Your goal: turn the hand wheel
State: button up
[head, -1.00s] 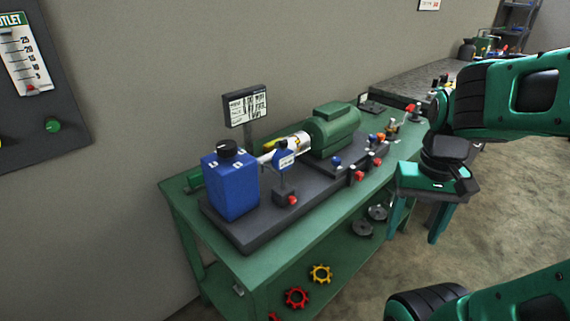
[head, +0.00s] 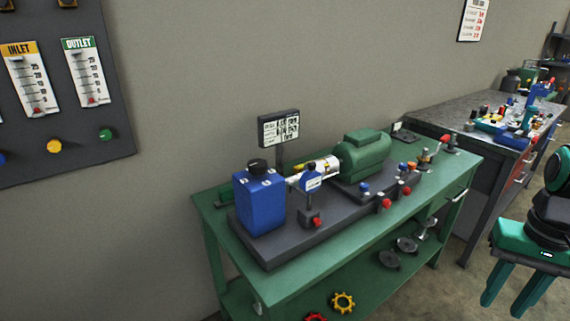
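A yellow toothed wheel (head: 343,302) and a red toothed wheel (head: 315,317) are on the lower shelf of the green bench, the red one cut by the bottom edge. On the bench top, the pump set has several small red knobs, one on a short stand (head: 316,221) in front of the blue tank and another (head: 386,203) below the green motor. I cannot tell which of these is the hand wheel. My gripper (head: 512,298) hangs at the lower right, clear of the bench. Its two teal fingers point down and are apart, with nothing seen between them.
The green bench (head: 214,235) bears a blue tank (head: 259,205), a green motor (head: 365,158) and a sign (head: 279,131). A gauge panel (head: 122,135) hangs at left. A workbench (head: 440,112) with tools stands behind at right. Floor shows between bench and gripper.

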aim_at(258, 166)
jog(key=z, duration=0.75)
jog(key=k, duration=0.95)
jog(key=z, duration=0.55)
jog(key=i, duration=1.05)
jog(key=u, duration=1.3)
jog(key=i, duration=0.95)
jog(key=u, duration=0.55)
